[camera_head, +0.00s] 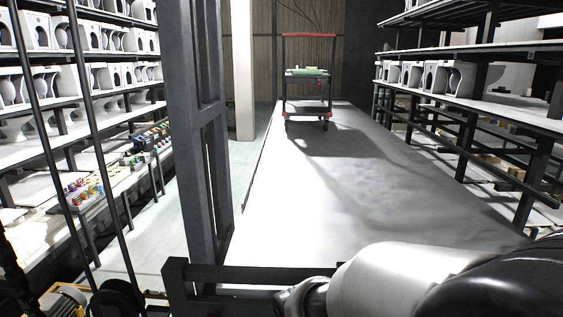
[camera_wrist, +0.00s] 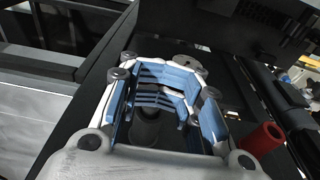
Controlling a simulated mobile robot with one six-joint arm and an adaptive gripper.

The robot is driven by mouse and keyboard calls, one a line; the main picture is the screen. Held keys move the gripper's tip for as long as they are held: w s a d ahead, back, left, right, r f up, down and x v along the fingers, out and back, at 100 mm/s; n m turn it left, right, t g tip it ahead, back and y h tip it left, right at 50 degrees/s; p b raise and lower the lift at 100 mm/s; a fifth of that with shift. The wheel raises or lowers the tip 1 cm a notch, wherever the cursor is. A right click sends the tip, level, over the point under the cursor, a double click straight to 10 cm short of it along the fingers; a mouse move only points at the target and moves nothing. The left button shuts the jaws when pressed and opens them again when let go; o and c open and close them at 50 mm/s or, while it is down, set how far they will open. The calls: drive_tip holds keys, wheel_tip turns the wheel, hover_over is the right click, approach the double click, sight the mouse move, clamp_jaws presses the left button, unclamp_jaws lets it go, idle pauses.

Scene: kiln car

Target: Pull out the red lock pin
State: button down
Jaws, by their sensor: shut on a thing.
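My gripper (camera_wrist: 165,100), with blue-padded fingers, shows in the wrist view. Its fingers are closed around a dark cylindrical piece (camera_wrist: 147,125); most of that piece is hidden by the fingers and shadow. A red cylinder (camera_wrist: 262,138) stands on the dark frame to the right, outside the fingers and apart from them. I cannot tell whether the red cylinder or the dark piece belongs to the lock pin. In the head view my arm reaches in from the lower right, and my gripper is hidden there.
A dark rail (camera_head: 250,273) and an upright post (camera_head: 195,130) stand close in front. Shelves of white ware (camera_head: 110,75) line the left, with more shelves (camera_head: 450,95) on the right. A red-handled trolley (camera_head: 307,75) stands far back on the mostly clear grey floor.

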drive_tip(key=shift+s, duration=0.3)
idle(0.5)
drive_tip(key=c, duration=1.1)
unclamp_jaws()
wheel_tip(320, 180, up, 11)
drive_tip(key=s, duration=0.2)
drive_tip(key=s+d+f+t+b, duration=0.1)
drive_tip(key=s+d+f+b, duration=0.2)
drive_tip(key=s+b, duration=0.1)
drive_tip(key=s+d+f+b, duration=0.3)
drive_tip(key=s+d+b, duration=0.1)
drive_tip(key=b, duration=0.1)
drive_tip(key=s+d+f+t+b, duration=0.1)
drive_tip(key=s+d+f+b, duration=0.2)
drive_tip(key=s+f+b, duration=0.1)
drive_tip(key=shift+d+t+b, duration=0.3)
drive_tip(key=shift+d+b, duration=0.05)
drive_tip(key=shift+d, duration=0.05)
drive_tip(key=shift+w, duration=0.1)
